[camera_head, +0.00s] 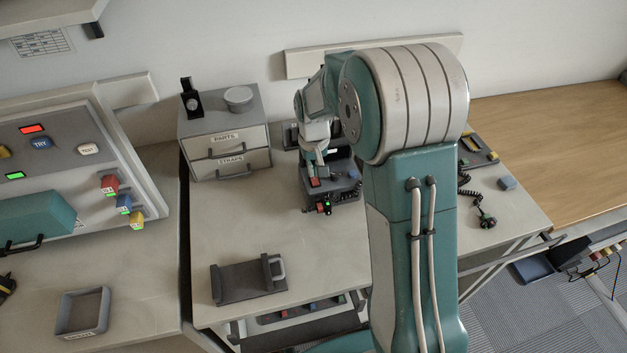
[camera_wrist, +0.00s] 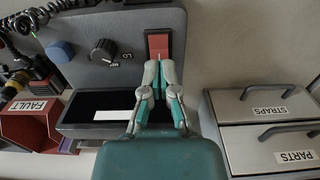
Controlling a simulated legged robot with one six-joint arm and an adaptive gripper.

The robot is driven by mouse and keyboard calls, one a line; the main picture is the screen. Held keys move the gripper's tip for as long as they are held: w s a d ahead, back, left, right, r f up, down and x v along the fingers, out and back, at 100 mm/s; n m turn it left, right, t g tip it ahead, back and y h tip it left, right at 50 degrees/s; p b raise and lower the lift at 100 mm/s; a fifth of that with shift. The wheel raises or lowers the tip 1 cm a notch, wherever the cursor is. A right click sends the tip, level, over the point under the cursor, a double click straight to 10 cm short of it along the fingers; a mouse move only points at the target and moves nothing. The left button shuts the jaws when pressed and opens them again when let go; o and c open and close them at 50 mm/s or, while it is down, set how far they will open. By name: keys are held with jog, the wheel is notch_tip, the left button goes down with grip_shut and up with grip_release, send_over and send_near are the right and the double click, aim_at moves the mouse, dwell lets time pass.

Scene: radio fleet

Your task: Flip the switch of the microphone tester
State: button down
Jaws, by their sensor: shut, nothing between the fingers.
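The microphone tester (camera_head: 345,190) appears to be the grey box on the bench, partly hidden behind my arm in the head view. In the wrist view its grey panel (camera_wrist: 130,22) carries a red rocker switch (camera_wrist: 158,43), a black knob (camera_wrist: 103,52) marked LO and a blue button (camera_wrist: 60,51). My gripper (camera_wrist: 159,66) is shut and empty, its fingertips at the near edge of the red switch. I cannot tell whether they touch it. In the head view my gripper (camera_head: 316,170) points down over the box, beside the red switch (camera_head: 314,182).
Grey drawers (camera_head: 226,140) marked PARTS and STRAPS stand left of the tester. A dark cradle (camera_head: 235,285) sits near the bench's front edge. A red FAULT bin (camera_wrist: 30,125) shows in the wrist view. The bench between drawers and cradle is clear.

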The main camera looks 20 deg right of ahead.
aim_at(314, 178)
jog(key=shift+f, duration=0.7)
dwell(0.3)
jog(key=shift+r, duration=3.55)
jog(key=s+r+t, duration=0.2)
jog(key=s+r, duration=0.4)
jog(key=s, duration=0.7)
jog(key=s+r+t, duration=0.3)
jog(key=s+r, duration=0.4)
jog(key=s, duration=0.6)
jog(key=shift+r+t, duration=0.15)
jog(key=shift+t, duration=0.15)
